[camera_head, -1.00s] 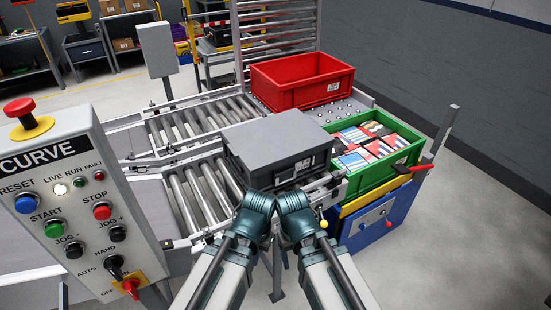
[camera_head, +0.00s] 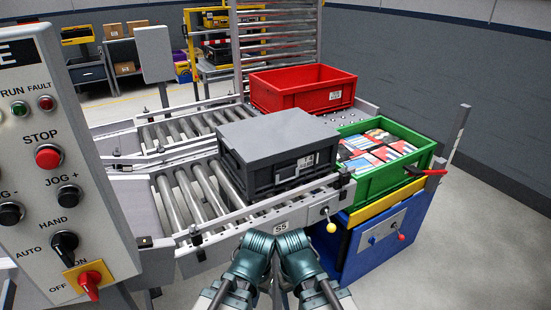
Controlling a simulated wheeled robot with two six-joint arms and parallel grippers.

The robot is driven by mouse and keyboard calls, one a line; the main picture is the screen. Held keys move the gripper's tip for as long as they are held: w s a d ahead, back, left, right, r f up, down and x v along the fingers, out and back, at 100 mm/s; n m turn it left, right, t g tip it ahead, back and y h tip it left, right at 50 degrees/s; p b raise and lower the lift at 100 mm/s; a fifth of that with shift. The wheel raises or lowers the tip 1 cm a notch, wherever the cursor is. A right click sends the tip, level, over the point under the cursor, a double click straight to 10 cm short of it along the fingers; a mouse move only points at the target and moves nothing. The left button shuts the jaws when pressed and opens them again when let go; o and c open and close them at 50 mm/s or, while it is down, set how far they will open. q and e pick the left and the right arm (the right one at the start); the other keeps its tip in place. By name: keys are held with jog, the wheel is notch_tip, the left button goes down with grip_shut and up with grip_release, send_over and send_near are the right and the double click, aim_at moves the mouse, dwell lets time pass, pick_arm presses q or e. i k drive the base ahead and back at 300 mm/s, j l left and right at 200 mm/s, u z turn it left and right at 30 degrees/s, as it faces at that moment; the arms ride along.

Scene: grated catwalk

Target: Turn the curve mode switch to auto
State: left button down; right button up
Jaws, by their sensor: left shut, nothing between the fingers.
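The control panel (camera_head: 105,190) of the curve stands at the left edge, partly cut off. Its black mode switch (camera_head: 64,244) sits low on the face, with HAND printed above it and AUTO to its left. I cannot tell for certain which label its knob points to. My left gripper (camera_head: 252,262) is at the bottom middle, shut and empty, well to the right of the panel and apart from it. Its fingers are mostly hidden by my wrist. My right arm is beside it; its fingers do not show clearly.
A red-on-yellow rotary switch (camera_head: 89,284) sits just below the mode switch. STOP (camera_head: 48,156) and JOG buttons are above it. A roller conveyor (camera_head: 190,195) carries a grey lidded crate (camera_head: 275,140). A red crate (camera_head: 303,90) and a green crate (camera_head: 385,185) stand to the right.

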aim_at(64, 243)
jog(key=k+l+u, duration=0.1)
jog(key=u, duration=0.9)
jog(key=k+u, duration=0.2)
jog(key=u, duration=0.25)
